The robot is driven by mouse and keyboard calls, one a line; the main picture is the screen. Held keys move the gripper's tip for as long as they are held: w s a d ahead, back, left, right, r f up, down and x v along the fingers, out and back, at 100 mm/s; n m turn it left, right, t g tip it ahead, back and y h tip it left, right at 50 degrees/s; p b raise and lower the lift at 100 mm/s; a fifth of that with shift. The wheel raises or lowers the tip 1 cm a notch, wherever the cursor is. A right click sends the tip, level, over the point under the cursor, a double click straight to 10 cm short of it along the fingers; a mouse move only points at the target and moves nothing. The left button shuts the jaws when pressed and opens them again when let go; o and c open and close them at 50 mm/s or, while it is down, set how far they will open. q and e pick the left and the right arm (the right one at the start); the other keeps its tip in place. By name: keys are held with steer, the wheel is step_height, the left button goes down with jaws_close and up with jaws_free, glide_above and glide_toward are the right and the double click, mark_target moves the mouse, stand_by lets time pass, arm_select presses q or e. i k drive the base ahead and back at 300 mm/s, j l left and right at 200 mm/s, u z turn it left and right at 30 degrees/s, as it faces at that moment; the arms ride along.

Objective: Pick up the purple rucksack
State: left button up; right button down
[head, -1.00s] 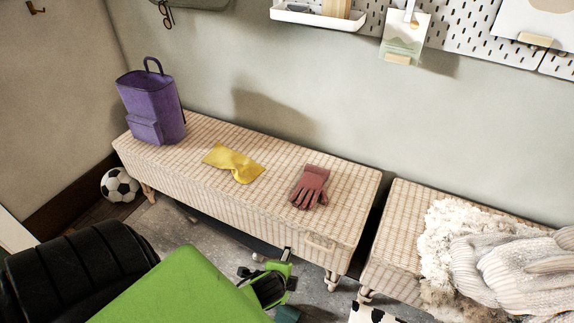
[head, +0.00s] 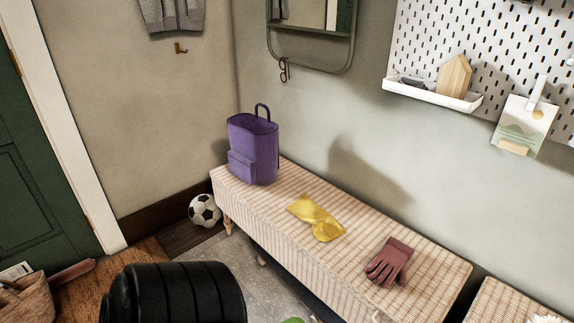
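The purple rucksack (head: 254,150) stands upright at the far left end of the wicker bench (head: 350,265), in the head view. It has a loop handle on top and a front pocket. Nothing is touching it except the bench. Neither of my grippers shows in the head view now. A black ribbed part of my own body is at the bottom.
A yellow cloth (head: 316,218) and a red glove (head: 389,261) lie on the same bench. A football (head: 205,210) sits on the floor by its left end. A basket (head: 25,300) is at bottom left, near a green door (head: 40,180).

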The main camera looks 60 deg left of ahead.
mark_target(254, 157)
steer(key=u, duration=2.15)
